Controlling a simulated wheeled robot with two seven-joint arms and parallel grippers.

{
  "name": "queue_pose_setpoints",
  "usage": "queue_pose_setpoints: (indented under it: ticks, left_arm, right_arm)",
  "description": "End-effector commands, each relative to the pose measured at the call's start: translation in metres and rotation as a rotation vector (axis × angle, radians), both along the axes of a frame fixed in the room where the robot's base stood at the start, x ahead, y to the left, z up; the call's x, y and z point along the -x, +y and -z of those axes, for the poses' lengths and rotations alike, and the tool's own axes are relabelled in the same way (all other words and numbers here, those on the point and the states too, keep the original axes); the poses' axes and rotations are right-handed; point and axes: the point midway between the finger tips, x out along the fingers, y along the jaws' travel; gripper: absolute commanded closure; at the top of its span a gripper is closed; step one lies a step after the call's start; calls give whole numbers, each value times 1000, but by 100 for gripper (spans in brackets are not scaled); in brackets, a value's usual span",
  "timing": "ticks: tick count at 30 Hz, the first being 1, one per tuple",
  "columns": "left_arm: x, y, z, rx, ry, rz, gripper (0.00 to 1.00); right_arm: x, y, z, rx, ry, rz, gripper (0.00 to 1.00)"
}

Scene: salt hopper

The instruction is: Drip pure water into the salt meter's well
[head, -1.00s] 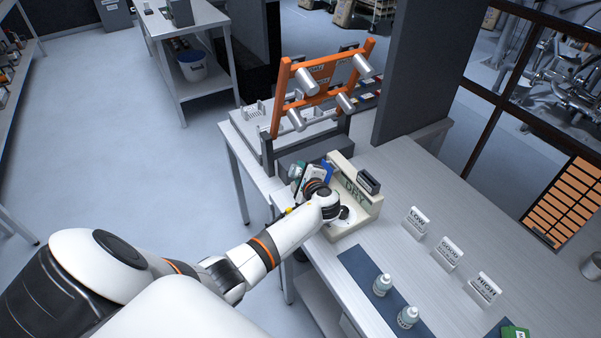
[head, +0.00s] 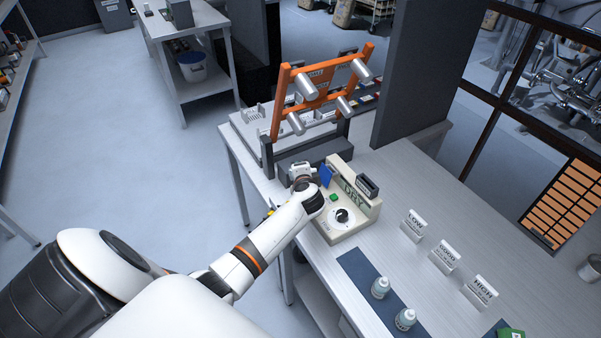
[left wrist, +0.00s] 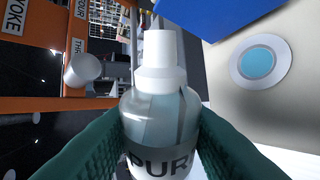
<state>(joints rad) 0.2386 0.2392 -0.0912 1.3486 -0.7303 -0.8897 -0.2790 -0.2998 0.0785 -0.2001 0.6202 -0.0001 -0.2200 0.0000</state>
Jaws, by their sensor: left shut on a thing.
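The salt meter (head: 336,226) is a beige box on the bench, its display reading "DRY", with a black dial and a green button. Its round well (left wrist: 258,62), a pale ring with a light blue centre, shows at upper right in the left wrist view. My left gripper (left wrist: 160,128) is shut on a translucent bottle (left wrist: 160,82) with a white nozzle and a label showing "PUR". The nozzle is left of the well in that view, apart from it. In the head view my forearm ends at the meter's left side and largely hides the gripper. My right gripper is not in view.
An orange rack (head: 315,85) with metal cylinders stands behind the meter. A blue flap (head: 326,176) is at the meter's far left. Two dropper bottles stand on a dark blue mat (head: 357,270). LOW, GOOD and HIGH (head: 480,290) signs stand to the right.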

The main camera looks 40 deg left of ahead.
Motion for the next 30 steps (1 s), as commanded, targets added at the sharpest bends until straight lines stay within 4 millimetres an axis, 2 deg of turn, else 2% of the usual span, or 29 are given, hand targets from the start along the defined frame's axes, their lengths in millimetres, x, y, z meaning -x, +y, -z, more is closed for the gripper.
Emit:
queue_pose_setpoints:
  ticks: [3, 8, 15, 20, 30]
  left_arm:
    - [2, 1, -7, 250, -201, -2, 87]
    - [2, 1, -16, 567, -458, -2, 87]
    - [1, 1, -26, 971, -784, -1, 87]
    - [0, 0, -33, 1091, -879, 0, 87]
    - [0, 0, -35, 1093, -880, 0, 87]
  right_arm:
    - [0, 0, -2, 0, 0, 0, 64]
    - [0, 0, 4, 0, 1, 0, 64]
    - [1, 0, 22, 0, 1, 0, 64]
    - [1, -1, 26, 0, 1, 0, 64]
    - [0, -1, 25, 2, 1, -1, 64]
